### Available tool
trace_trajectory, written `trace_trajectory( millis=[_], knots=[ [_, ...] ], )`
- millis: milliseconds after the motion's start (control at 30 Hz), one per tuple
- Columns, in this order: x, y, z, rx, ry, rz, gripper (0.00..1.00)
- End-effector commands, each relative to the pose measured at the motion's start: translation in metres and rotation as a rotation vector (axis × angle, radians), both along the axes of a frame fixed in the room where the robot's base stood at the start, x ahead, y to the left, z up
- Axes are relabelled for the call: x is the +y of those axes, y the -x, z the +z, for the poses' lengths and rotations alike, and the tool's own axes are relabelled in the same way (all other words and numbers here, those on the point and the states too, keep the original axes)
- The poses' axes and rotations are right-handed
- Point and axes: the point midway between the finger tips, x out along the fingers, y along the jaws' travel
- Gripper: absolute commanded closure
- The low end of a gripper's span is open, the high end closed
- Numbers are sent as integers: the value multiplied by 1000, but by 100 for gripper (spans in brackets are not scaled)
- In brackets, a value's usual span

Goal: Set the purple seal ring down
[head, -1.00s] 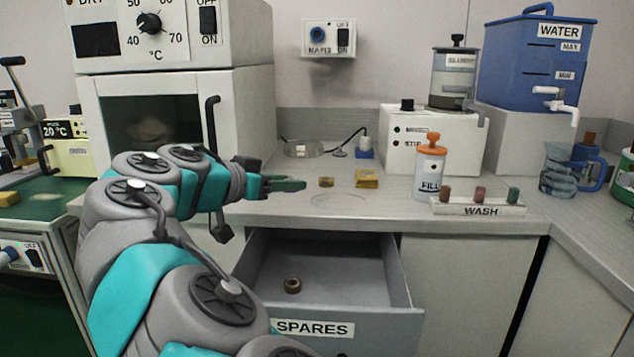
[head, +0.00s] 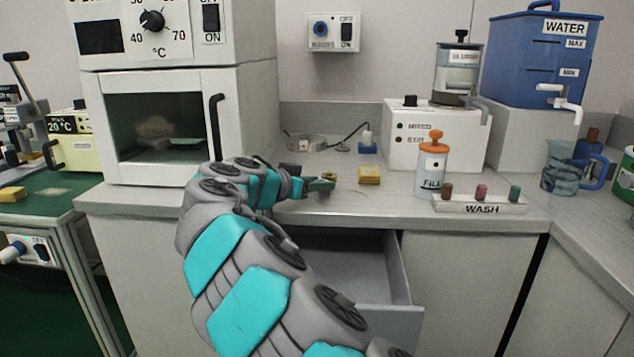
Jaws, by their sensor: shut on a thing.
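My gripper (head: 326,185) is low over the counter's front part, just above the open drawer. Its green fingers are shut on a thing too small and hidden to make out. No purple seal ring shows clearly in the head view. A small yellow block (head: 329,175) is right behind the fingertips, partly covered by them. I cannot tell whether the fingers touch it.
The open drawer (head: 385,270) is below, its inside mostly hidden by my arm. A yellow block (head: 369,175) lies right of the gripper. Farther right are the FILL bottle (head: 431,170) and the WASH rack (head: 480,207). The counter between is clear.

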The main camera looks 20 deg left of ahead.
Motion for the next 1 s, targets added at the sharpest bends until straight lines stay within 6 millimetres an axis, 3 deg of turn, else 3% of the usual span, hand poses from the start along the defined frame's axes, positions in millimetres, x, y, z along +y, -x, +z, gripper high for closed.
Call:
trace_trajectory(
  millis=[367,400,667,1000],
  knots=[
    [1,0,-4,-1,-1,1,100],
    [1,0,-3,-1,-1,2,52],
    [1,0,-2,-1,-1,2,24],
    [0,0,3,0,0,1,24]
  ],
)
